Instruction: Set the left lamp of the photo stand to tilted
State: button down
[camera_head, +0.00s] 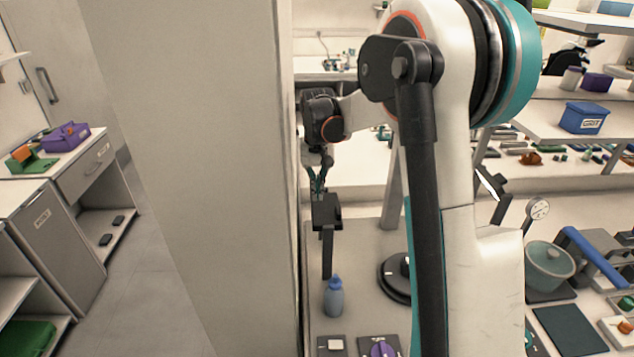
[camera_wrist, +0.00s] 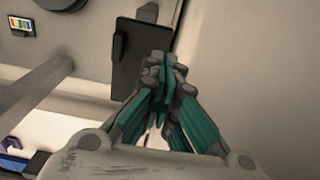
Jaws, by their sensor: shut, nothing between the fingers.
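The left lamp (camera_head: 327,211) of the photo stand is a dark box-shaped head on a dark upright arm, left of centre in the head view. In the wrist view a dark flat panel (camera_wrist: 140,58), which looks like this lamp, lies just beyond my fingers. My gripper (camera_head: 319,190) is shut and empty, pointing down at the top of the lamp. In the wrist view my gripper (camera_wrist: 160,65) overlaps the panel's lower right edge; I cannot tell whether it touches. The right lamp (camera_head: 491,184) is tilted and shows a white face. My arm hides much of the stand.
A tall pale panel (camera_head: 200,180) stands close left of the gripper. A blue bottle (camera_head: 334,298) and a round black base (camera_head: 394,278) stand below. A pot (camera_head: 549,268) sits at the right. A colour card (camera_wrist: 21,27) lies at the wrist view's upper left.

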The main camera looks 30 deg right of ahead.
aim_at(313, 219)
notch_tip(313, 219, down, 8)
jog(key=shift+b, duration=0.8)
jog(key=shift+w+a+f+b, duration=0.15)
jog(key=shift+a+f+b, duration=0.15)
jog(key=shift+a+f, duration=0.15)
dwell(0.8)
jog(key=shift+w+a+f+b, duration=0.15)
jog(key=shift+a+f+b, duration=0.15)
jog(key=shift+f, duration=0.1)
jog(key=shift+w+a+f+b, duration=0.15)
jog(key=shift+f+b, duration=0.1)
jog(key=shift+f, duration=0.25)
dwell(0.3)
notch_tip(313, 219, up, 12)
dwell(0.5)
dwell(0.4)
